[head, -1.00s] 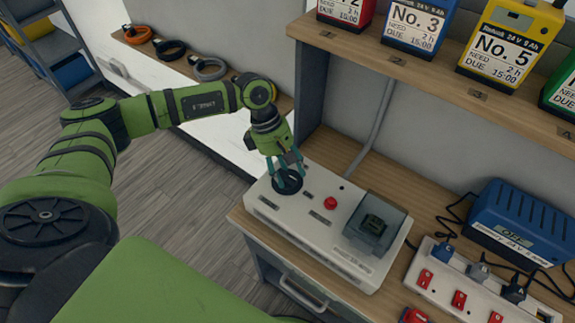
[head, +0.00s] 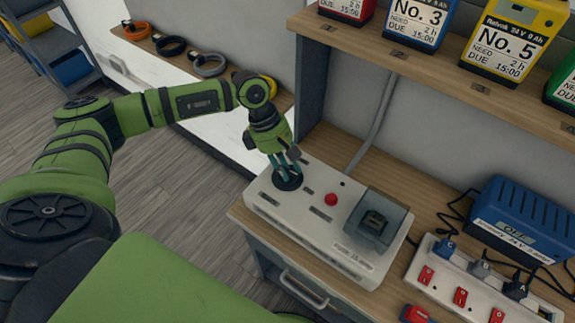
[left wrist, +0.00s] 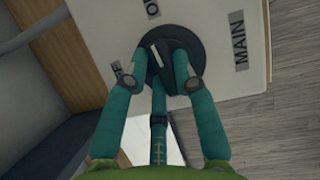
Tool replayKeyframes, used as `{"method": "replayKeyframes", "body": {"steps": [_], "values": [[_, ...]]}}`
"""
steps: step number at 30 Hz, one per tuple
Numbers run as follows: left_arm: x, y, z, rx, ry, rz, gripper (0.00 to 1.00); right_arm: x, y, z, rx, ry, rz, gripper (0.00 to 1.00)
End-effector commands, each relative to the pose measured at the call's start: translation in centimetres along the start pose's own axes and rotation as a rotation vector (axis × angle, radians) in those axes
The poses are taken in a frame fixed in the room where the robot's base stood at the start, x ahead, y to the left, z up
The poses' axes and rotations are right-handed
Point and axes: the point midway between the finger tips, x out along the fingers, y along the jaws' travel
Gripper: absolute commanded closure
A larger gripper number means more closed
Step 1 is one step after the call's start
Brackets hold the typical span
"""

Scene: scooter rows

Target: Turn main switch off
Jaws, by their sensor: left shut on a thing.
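The main switch (head: 288,180) is a black round rotary knob at the left end of a white control box (head: 270,222). My left gripper (head: 285,172) comes down on it from above, its teal fingers shut on the knob. In the left wrist view the main switch (left wrist: 172,58) lies between the fingertips of my left gripper (left wrist: 168,78), with a pale line on its raised grip. A "MAIN" label (left wrist: 239,40) is to its right. Two more labels by the dial are partly cut off or covered. My right gripper is not in view.
The box also carries a red button (head: 331,200) and a grey clear-covered socket (head: 378,222). A power strip (head: 480,290) and a blue charger (head: 525,220) stand to the right. Boxed batteries (head: 513,40) line the shelf above. Cable rings (head: 208,66) lie on the back ledge.

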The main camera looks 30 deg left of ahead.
Motion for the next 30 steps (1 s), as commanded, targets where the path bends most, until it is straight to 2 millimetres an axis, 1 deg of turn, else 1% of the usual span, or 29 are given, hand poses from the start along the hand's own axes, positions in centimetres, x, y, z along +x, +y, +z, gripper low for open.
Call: {"method": "replayKeyframes", "body": {"steps": [2, 11, 17, 30], "values": [[0.3, -0.1, -0.1, -0.05, -0.002, 0.021, 1.0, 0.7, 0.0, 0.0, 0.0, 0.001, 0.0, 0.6], [0.4, -0.2, -0.2, -0.301, -0.003, 0.127, 1.0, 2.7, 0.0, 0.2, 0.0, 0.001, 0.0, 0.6], [0.4, -0.3, -0.3, -0.475, -0.003, 0.2, 1.0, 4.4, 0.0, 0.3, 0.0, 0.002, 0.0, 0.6], [0.5, -0.5, -0.4, -0.861, -0.004, 0.361, 1.0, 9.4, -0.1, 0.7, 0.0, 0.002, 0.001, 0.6]]}}
